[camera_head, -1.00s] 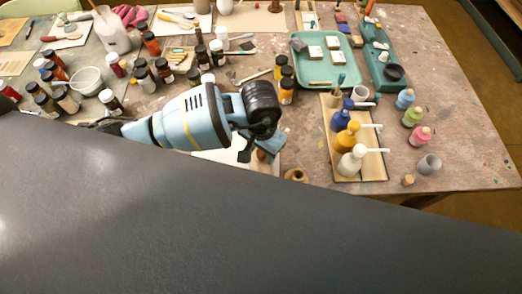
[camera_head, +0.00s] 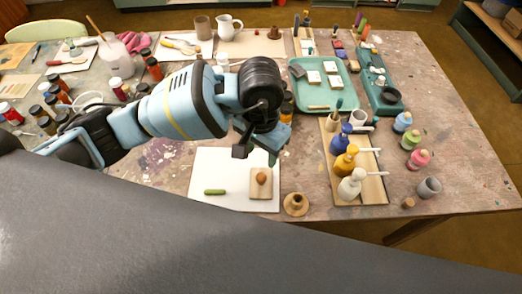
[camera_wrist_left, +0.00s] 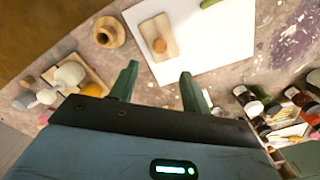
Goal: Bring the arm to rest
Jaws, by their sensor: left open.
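My left arm reaches in from the left in the head view, over the table (camera_head: 460,170). My left gripper (camera_head: 258,148) hangs above the far edge of a white sheet (camera_head: 215,170). In the left wrist view my left gripper (camera_wrist_left: 158,80) has its two green fingers spread apart, with nothing between them. A small wooden board (camera_head: 265,190) with a brown round piece (camera_head: 261,178) on it lies on the sheet, below and apart from the gripper. My right gripper is not in view.
A green stick (camera_head: 214,192) lies on the sheet. A wooden ring-like pot (camera_head: 296,204) stands beside it. Pump bottles (camera_head: 345,162) stand on a board to the right, with a teal tray (camera_head: 345,95) behind. Several jars crowd the left. A grey surface covers the lower foreground.

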